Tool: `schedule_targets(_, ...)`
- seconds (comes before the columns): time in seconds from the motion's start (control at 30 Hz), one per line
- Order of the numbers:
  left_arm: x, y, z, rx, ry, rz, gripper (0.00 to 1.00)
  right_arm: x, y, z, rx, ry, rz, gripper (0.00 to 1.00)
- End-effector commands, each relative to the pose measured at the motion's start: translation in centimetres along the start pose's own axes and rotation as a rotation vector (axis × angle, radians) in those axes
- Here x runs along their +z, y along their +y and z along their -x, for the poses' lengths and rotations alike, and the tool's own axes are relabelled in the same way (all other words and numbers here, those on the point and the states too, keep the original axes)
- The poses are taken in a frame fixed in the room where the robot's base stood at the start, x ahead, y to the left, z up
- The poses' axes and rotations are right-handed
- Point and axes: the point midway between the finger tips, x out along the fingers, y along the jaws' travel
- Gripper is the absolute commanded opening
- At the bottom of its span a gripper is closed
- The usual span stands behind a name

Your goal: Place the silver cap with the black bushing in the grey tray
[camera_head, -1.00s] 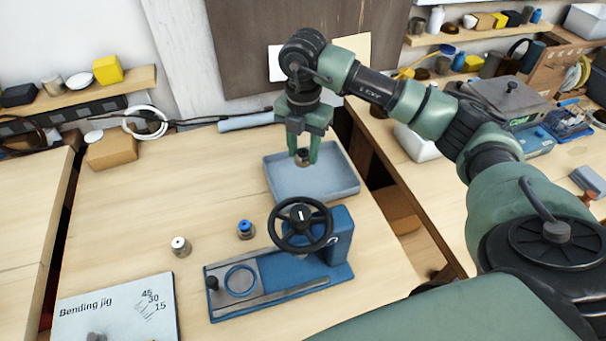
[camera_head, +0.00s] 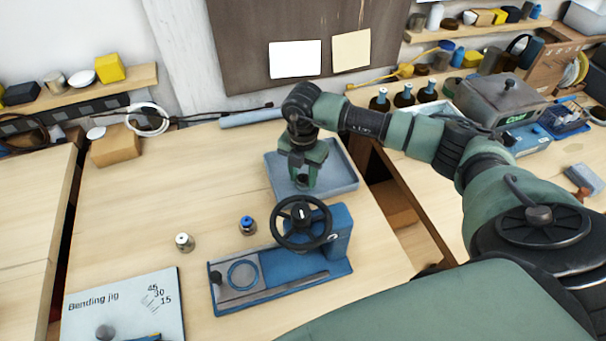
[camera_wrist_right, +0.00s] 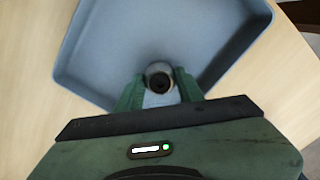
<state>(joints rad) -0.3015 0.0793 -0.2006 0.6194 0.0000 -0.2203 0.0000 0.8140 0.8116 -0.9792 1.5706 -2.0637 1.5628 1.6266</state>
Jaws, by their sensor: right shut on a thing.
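The grey tray (camera_head: 340,172) stands on the wooden bench behind the blue press. My right gripper (camera_head: 303,184) is down at the tray, shut on the silver cap with the black bushing. In the right wrist view the cap (camera_wrist_right: 159,80) shows as a silver ring with a dark centre between the two green fingertips (camera_wrist_right: 159,90), over the near part of the tray (camera_wrist_right: 85,85). I cannot tell whether the cap touches the tray floor. Two other caps stand on the bench, one with a white top (camera_head: 184,242) and one with a blue top (camera_head: 248,225). My left gripper is out of view.
The blue press (camera_head: 340,235) with its black handwheel (camera_head: 302,222) stands just in front of the tray. A bending jig board (camera_head: 125,305) lies at the front left. The bench left of the tray is clear.

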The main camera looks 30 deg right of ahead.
Motion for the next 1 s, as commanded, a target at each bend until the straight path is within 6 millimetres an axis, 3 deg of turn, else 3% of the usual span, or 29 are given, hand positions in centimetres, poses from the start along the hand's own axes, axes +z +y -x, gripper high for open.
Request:
schedule_targets(0.07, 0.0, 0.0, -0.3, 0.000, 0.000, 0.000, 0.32, 0.0, 0.0, -0.3, 0.000, 0.000, 0.000, 0.00)
schedule_targets(0.1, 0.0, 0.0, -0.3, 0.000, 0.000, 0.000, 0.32, 0.0, 0.0, -0.3, 0.000, 0.000, 0.000, 0.40)
schedule_targets(0.17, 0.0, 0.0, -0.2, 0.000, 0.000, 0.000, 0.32, 0.0, 0.0, -0.2, 0.000, 0.000, 0.000, 0.57)
schedule_targets(0.2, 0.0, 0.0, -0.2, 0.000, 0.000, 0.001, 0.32, 0.0, 0.0, -0.2, 0.000, 0.000, 0.000, 0.59)
schedule_targets(0.63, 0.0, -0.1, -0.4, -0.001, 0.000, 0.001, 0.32, 0.1, 0.1, 0.8, 0.002, -0.001, 0.000, 0.59)
schedule_targets(1.0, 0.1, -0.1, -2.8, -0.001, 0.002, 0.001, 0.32, 0.1, 0.1, 8.3, 0.005, -0.003, 0.001, 0.59)
